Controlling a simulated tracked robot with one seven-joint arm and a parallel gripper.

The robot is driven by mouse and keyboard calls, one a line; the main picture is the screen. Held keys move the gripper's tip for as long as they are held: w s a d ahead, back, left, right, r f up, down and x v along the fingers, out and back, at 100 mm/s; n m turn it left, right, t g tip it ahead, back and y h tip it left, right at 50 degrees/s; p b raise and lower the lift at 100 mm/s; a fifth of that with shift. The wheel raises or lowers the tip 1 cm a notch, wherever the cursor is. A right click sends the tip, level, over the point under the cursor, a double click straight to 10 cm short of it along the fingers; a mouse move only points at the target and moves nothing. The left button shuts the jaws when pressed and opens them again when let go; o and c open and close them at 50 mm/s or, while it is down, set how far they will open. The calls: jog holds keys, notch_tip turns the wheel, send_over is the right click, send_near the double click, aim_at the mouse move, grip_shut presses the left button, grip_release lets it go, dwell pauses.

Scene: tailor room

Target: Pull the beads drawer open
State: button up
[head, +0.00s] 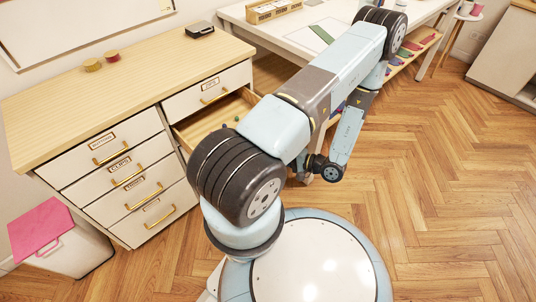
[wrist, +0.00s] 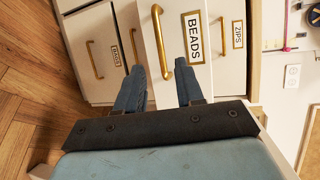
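The beads drawer (wrist: 215,75) fills the middle of the wrist view, with its BEADS label (wrist: 194,38) and a brass bar handle (wrist: 158,42). Its front stands out ahead of its neighbours. In the head view the drawer (head: 203,124), below the ZIPS drawer (head: 208,92), is pulled partly out, with its wooden inside and a few small items showing; my arm hides its front. My gripper (wrist: 160,74) is open in the wrist view. The handle lines up with the gap between its fingers, clear of both; how deep it sits there I cannot tell.
The cabinet's left column of drawers (head: 130,180) is shut. A pink-lidded bin (head: 72,255) stands at left. A white table (head: 330,25) with a shelf of coloured items is behind my arm. The wooden floor (head: 450,180) at right is clear.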

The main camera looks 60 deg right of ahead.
jog(key=v, duration=0.6)
jog(key=shift+d+r, duration=0.1)
dwell(0.5)
